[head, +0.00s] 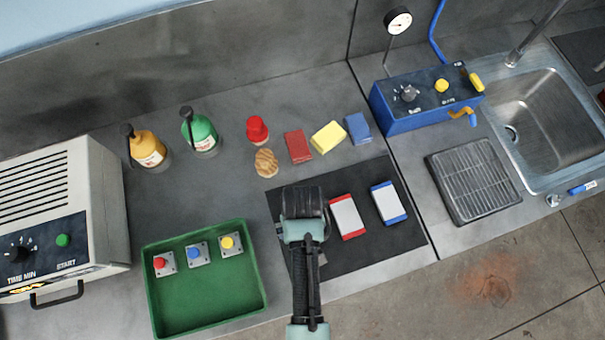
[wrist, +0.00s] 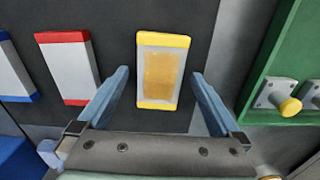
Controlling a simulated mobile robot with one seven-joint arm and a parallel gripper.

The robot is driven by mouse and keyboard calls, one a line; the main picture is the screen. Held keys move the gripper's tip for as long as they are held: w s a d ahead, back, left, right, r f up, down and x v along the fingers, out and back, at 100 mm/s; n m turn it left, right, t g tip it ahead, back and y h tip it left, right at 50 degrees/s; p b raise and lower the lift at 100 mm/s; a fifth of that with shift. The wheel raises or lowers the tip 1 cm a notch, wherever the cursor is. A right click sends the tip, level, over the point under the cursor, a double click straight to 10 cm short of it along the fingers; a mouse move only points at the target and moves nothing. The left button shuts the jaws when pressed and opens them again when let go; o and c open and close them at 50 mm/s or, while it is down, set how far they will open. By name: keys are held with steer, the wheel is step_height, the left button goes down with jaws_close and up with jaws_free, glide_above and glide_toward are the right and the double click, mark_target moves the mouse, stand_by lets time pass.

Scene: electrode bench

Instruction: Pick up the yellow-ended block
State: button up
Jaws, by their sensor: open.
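The yellow-ended block (wrist: 160,71) lies on the black mat (wrist: 112,18) in the wrist view. It has yellow ends and a tan patch on its pale top. My gripper (wrist: 161,86) is open, with one finger on each side of the block and a gap on both sides. The block's near end reaches between the fingers. In the head view my gripper (head: 302,200) is over the left part of the mat and hides the block.
A red-ended block (head: 347,217) and a blue-ended block (head: 388,203) lie on the mat to the right of my gripper. A green tray (head: 206,325) with several button pieces stands to the left. Coloured blocks (head: 328,137) and bottles stand behind.

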jaws_close()
stand_by(0.5)
